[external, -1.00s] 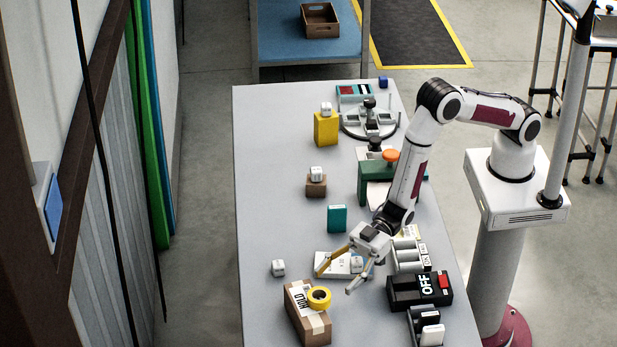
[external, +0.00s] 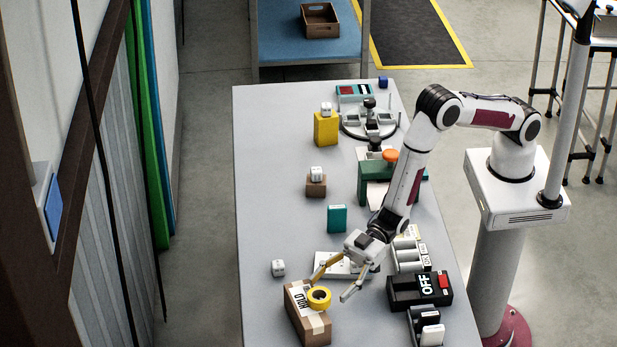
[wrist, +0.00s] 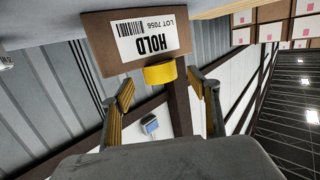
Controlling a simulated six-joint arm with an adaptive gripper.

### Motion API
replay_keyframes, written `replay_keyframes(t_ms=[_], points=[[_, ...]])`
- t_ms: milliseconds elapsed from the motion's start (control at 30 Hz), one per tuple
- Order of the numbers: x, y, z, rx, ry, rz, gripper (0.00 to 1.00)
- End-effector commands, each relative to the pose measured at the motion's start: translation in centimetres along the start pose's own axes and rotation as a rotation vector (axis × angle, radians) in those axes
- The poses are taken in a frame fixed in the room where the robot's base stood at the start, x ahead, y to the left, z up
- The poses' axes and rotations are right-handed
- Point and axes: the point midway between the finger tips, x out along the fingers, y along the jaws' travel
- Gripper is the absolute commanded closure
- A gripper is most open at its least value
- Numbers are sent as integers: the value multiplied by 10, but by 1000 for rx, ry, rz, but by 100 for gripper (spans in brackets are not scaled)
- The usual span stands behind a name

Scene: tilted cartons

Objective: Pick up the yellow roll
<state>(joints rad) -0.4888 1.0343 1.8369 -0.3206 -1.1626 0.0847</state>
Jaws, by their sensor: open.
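The yellow roll (external: 319,297) lies on top of a brown carton (external: 305,323) at the front of the table. The carton carries a white label reading HOLD. My gripper (external: 330,290) is open, with its fingers apart close to the roll; one fingertip appears near the roll's upper edge, but I cannot tell if it touches. In the wrist view the yellow roll (wrist: 160,73) sits ahead, between and just beyond the two open fingers (wrist: 160,90), against the carton (wrist: 92,30). Nothing is between the fingers.
A white flat box (external: 340,265) lies behind my gripper. A black OFF box (external: 405,292) and a holder with rolls (external: 409,255) stand to the right. The table's left side is mostly clear.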

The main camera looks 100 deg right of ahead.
Motion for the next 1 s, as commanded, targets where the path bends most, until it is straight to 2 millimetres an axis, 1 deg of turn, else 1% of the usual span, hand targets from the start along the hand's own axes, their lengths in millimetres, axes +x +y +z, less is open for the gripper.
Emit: replay_keyframes(t_ms=[300, 467, 567, 1000], points=[[0, 0, 0, 0, 0, 0, 40], [5, 0, 0, 0, 0, 0, 40], [10, 0, 0, 0, 1, 0, 40], [46, 0, 0, -1, 0, 0, 40]])
